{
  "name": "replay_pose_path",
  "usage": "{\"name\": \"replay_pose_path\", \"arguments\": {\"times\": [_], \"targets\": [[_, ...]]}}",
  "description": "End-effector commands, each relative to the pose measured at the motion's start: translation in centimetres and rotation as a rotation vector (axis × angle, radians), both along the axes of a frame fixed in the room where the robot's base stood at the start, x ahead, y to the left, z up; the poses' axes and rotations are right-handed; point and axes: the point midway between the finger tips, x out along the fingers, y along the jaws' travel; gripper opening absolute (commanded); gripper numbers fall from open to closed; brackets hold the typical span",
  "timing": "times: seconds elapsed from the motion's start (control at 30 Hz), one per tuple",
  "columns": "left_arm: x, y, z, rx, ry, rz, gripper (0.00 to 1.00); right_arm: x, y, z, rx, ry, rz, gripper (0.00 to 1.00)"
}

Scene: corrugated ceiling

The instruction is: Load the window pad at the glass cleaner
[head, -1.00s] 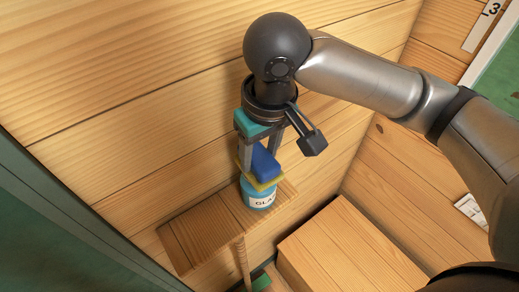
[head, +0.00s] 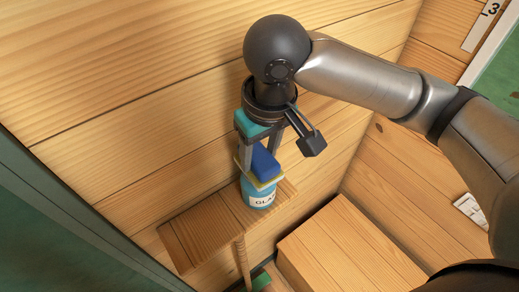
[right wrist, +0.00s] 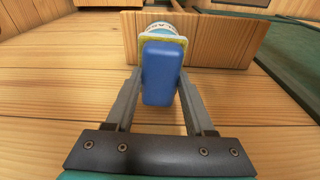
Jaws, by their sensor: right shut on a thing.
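The window pad (head: 264,163) has a blue block handle and a thin yellow layer below it. My right gripper (head: 260,158) is shut on the blue block, which also shows between the fingers in the right wrist view (right wrist: 163,77). The glass cleaner (head: 259,194) is a teal container with a white label reading "GLA". It stands on a small wooden shelf (head: 205,230) directly under the pad. The pad's yellow side faces the container's top and hides it. I cannot tell whether they touch. My left gripper is not in view.
The shelf's left part is bare. A wooden stick (head: 242,262) stands below the shelf front, near a green piece (head: 262,280). A large wooden box (head: 350,250) stands at the lower right. Plank walls (head: 150,90) lie close behind.

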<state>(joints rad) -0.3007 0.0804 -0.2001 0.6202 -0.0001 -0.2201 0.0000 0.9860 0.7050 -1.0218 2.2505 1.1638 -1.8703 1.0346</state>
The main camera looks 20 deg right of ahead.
Motion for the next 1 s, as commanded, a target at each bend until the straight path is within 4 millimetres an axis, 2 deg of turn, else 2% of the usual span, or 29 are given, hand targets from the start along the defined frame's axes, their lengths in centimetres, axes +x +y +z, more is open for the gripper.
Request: {"name": "replay_pose_path", "arguments": {"times": [1.0], "targets": [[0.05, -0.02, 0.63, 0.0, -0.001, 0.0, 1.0, -0.1, -0.04, -0.22, -0.003, 0.005, 0.0, 0.09]]}}
